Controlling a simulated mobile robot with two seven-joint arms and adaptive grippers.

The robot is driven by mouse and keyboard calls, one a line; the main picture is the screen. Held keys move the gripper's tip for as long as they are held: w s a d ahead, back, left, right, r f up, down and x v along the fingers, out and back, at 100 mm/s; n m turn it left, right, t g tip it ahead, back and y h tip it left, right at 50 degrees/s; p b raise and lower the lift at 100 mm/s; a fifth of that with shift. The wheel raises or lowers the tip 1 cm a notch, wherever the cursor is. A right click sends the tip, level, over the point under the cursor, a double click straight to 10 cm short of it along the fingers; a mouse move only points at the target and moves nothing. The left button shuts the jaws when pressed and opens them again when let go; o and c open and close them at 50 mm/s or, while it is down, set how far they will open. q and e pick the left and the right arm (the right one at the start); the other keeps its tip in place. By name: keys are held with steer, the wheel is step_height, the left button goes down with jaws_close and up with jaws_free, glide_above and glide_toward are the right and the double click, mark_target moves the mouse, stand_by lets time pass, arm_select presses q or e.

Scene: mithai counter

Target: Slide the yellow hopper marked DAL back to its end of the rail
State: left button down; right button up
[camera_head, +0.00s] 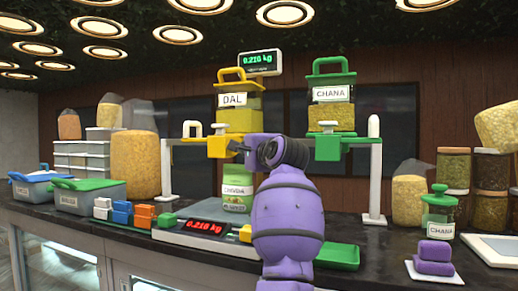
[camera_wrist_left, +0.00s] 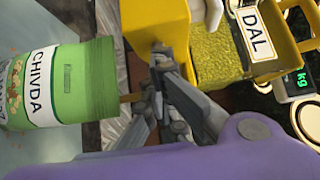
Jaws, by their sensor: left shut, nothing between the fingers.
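The yellow hopper marked DAL (camera_head: 240,118) hangs on the white rail, left of its middle, with yellow dal inside. In the left wrist view its yellow base block (camera_wrist_left: 155,22) and DAL label (camera_wrist_left: 257,32) fill the top. My left gripper (camera_head: 238,148) is just below and in front of the hopper's base, largely hidden by its own wrist. In the wrist view the left fingers (camera_wrist_left: 160,60) are shut and empty, close to the yellow block; I cannot tell if they touch. The green hopper marked CHANA (camera_head: 330,115) is at right on the rail. My right gripper is not in view.
A green CHIVDA container (camera_head: 237,192) stands below the yellow hopper, on the scale (camera_head: 190,223) reading 0.210 kg. White rail posts (camera_head: 374,170) stand at both ends. A green tray (camera_head: 338,257) lies at right of my arm. Colored blocks (camera_head: 122,212) sit at left.

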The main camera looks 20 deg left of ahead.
arm_select(q)
steer(key=a+p, duration=0.3)
steer(key=a, duration=2)
steer(key=shift+a, duration=0.2)
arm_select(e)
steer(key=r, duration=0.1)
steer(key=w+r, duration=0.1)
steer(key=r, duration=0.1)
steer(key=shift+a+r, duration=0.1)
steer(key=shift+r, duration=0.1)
arm_select(q)
steer(key=shift+s, duration=0.1)
steer(key=shift+f, duration=0.1)
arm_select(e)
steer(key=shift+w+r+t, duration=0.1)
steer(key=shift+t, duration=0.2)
